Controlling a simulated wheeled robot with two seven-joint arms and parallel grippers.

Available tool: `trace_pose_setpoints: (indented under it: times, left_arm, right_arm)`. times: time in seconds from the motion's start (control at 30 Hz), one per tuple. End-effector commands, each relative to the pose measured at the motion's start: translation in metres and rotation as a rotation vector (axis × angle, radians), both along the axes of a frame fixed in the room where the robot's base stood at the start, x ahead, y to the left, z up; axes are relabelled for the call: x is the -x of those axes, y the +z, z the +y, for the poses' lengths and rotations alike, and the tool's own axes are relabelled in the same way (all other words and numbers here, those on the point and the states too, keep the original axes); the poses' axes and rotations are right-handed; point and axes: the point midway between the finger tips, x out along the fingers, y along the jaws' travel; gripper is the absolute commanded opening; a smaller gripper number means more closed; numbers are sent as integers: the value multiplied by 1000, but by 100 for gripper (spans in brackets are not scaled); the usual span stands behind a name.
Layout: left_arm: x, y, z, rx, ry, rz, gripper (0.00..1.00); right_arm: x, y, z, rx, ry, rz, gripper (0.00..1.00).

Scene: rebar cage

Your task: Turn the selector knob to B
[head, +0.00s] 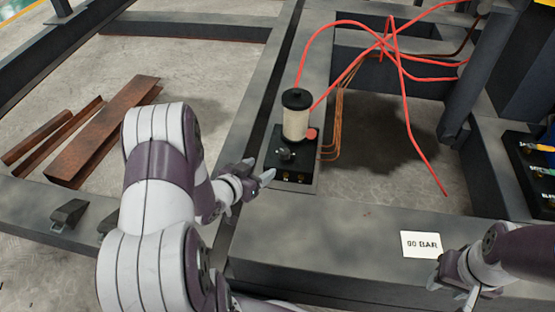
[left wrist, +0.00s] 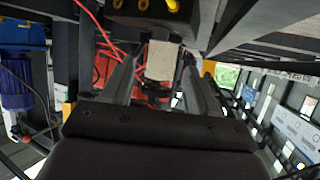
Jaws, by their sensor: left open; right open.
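The selector knob (head: 286,154) is a small dark knob on a black panel (head: 299,164), below a cream cylinder (head: 297,124) with a black cap. A red round button (head: 311,134) sits just right of the cylinder. The knob's position letters are too small to read. My left gripper (head: 261,171) is open just left of the knob, apart from it as far as I can tell. In the left wrist view, the cream cylinder (left wrist: 160,61) shows beyond the open fingers; I cannot make out the knob there. My right gripper (head: 452,290) is at the lower right, open and away from the panel.
Red hoses (head: 405,100) loop behind and right of the panel, and thin orange lines (head: 338,110) run beside it. A "90 BAR" card (head: 420,245) lies on the grey beam in front. Rusty steel pieces (head: 100,135) lie on the left. Another fitting panel (head: 533,165) is at far right.

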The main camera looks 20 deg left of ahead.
Motion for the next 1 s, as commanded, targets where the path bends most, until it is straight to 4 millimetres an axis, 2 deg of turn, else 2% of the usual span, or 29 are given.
trace_pose_setpoints:
  times: [0.13,0.4,0.53,0.7,0.93,1.0]
  left_arm:
    - [-19,-11,-4,5,-2,-18,60]
    - [-82,-40,-13,4,-2,-17,60]
    - [-104,-46,-15,5,1,-15,60]
    - [-115,-47,-17,5,2,-12,60]
    - [-116,-46,-17,6,3,-12,60]
    - [-116,-46,-16,6,3,-12,37]
  right_arm:
    - [0,-18,0,0,0,1,43]
    - [1,-64,0,0,0,2,43]
    - [0,-76,0,0,0,2,43]
    - [0,-80,0,0,0,2,43]
    - [0,-79,0,0,0,2,43]
    - [0,-79,0,0,0,2,43]
